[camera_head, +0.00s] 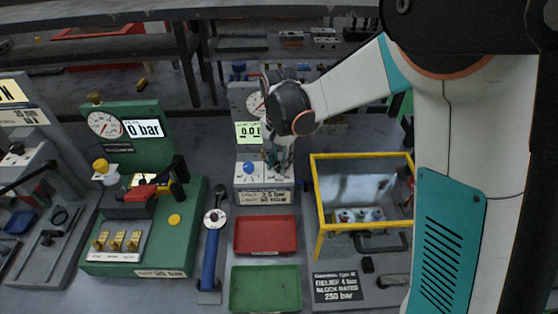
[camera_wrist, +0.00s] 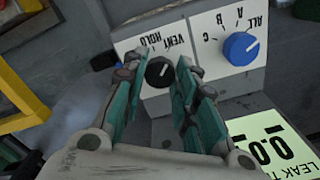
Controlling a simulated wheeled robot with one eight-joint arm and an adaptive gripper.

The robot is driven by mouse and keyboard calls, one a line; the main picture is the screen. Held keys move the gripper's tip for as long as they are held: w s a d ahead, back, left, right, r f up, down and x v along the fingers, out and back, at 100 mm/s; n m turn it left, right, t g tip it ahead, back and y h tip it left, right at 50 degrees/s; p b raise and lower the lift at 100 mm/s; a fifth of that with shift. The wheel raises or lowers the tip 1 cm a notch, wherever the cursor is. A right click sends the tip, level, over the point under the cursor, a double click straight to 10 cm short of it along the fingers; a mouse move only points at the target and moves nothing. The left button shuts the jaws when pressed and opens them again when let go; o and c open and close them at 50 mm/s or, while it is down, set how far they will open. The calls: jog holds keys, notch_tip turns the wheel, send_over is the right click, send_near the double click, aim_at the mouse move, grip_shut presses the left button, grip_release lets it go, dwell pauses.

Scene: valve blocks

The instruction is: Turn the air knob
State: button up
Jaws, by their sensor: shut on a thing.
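The task's air knob appears to be the small black knob (camera_wrist: 158,71) on the white sloped panel, beside the words VENT and HOLD; any further label is hidden by a finger. My gripper (camera_wrist: 162,76) has its teal fingers on either side of this knob and is shut on it. In the head view my gripper (camera_head: 276,158) reaches down to the grey test stand's panel and hides the black knob. A blue knob (camera_wrist: 240,48), marked ALL, A, B, C, is beside it, apart from the fingers; it also shows in the head view (camera_head: 249,168).
A lit display (camera_wrist: 272,150) and a gauge are on the stand. A red tray (camera_head: 265,235) and a green tray (camera_head: 265,289) lie in front. A yellow-framed clear box (camera_head: 319,200) stands close on the right. A green valve stand (camera_head: 150,245) is at left.

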jog(key=n, duration=0.4)
jog(key=shift+n+p, duration=0.35)
jog(key=shift+n, duration=0.05)
jog(key=n, duration=0.4)
jog(key=shift+n, duration=0.3)
jog(key=n, duration=0.4)
jog(key=shift+p, duration=0.3)
jog(key=shift+n, duration=2.2)
jog(key=o, duration=1.1)
jog(key=shift+r, duration=0.1)
